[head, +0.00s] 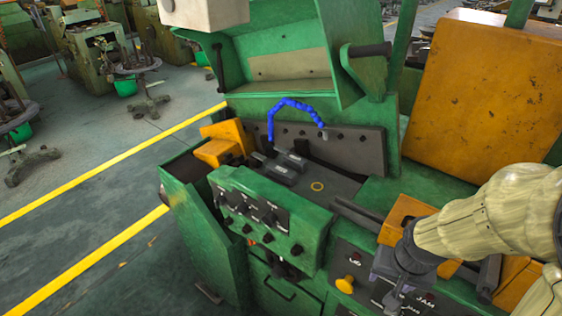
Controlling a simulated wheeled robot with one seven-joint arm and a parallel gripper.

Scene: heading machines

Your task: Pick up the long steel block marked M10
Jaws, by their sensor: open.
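Dark steel blocks (287,162) lie side by side on the grey bed plate (334,189) inside the green machine, below the blue hose. They are small in the head view and I cannot read an M10 mark on them, so I cannot tell which is the long one. My gripper (396,296) is at the lower right, over the machine's front panel with the JAM label. It is open and holds nothing that I can see. It is well to the right and front of the blocks.
A bent blue hose (293,104) arches over the bed. The raised green hood (275,60) stands behind. A green control box with knobs (268,214) fronts the bed. A yellow knob (345,284) and orange bracket (405,218) are near my gripper. A yellow ring marks bare plate.

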